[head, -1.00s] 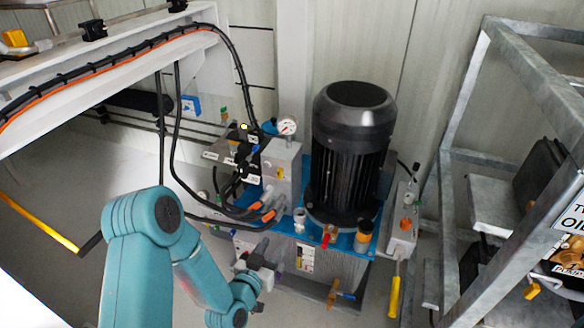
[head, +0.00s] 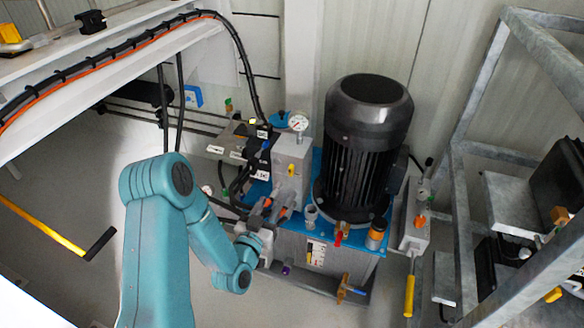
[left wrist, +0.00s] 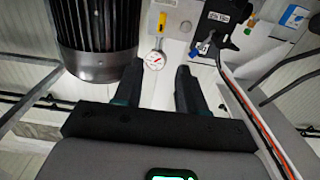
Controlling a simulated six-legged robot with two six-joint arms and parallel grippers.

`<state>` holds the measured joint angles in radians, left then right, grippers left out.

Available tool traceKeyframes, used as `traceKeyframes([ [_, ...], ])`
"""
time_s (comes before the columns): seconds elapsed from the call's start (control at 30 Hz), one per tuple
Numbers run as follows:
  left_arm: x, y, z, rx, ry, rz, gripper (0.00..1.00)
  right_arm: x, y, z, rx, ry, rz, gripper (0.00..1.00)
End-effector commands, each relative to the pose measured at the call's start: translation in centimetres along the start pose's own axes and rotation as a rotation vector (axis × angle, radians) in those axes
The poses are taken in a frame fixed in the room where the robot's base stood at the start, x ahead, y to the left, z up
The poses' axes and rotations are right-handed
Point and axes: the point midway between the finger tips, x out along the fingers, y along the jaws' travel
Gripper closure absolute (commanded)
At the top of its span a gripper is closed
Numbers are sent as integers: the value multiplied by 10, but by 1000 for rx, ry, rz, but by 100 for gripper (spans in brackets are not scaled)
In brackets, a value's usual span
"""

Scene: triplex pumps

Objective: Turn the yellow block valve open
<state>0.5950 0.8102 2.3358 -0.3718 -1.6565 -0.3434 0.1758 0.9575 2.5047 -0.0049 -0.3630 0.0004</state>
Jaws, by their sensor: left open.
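A small yellow handle (head: 291,168), which looks like the yellow block valve, is on the face of a grey block (head: 286,186) below a round gauge (head: 298,122). In the left wrist view the yellow handle (left wrist: 162,22) shows beyond the gauge (left wrist: 155,60), upright in the picture. My left gripper (head: 266,212) is below and in front of the block in the head view. In the left wrist view its fingers (left wrist: 159,72) are apart and empty, with the gauge seen between them. It is not touching the yellow handle. My right gripper is not in view.
A black motor (head: 362,150) stands close to the right of the block. Black hoses (head: 243,60) run at its left. A grey metal frame (head: 470,200) is at the right. A yellow-handled tool (head: 410,295) hangs near it. A yellow bar (head: 40,222) is at the left.

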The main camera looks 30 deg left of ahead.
Motion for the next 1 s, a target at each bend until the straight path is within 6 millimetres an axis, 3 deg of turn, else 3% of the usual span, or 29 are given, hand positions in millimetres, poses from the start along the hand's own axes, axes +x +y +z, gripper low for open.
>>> traceKeyframes([
  [0.17,28,0,0,1,4,-2,60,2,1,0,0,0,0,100],
  [0.6,131,0,2,-1,3,0,60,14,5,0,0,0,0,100],
  [0.8,156,-1,1,-1,0,2,60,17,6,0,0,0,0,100],
  [1.0,162,-1,1,-2,-1,2,60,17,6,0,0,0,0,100],
])
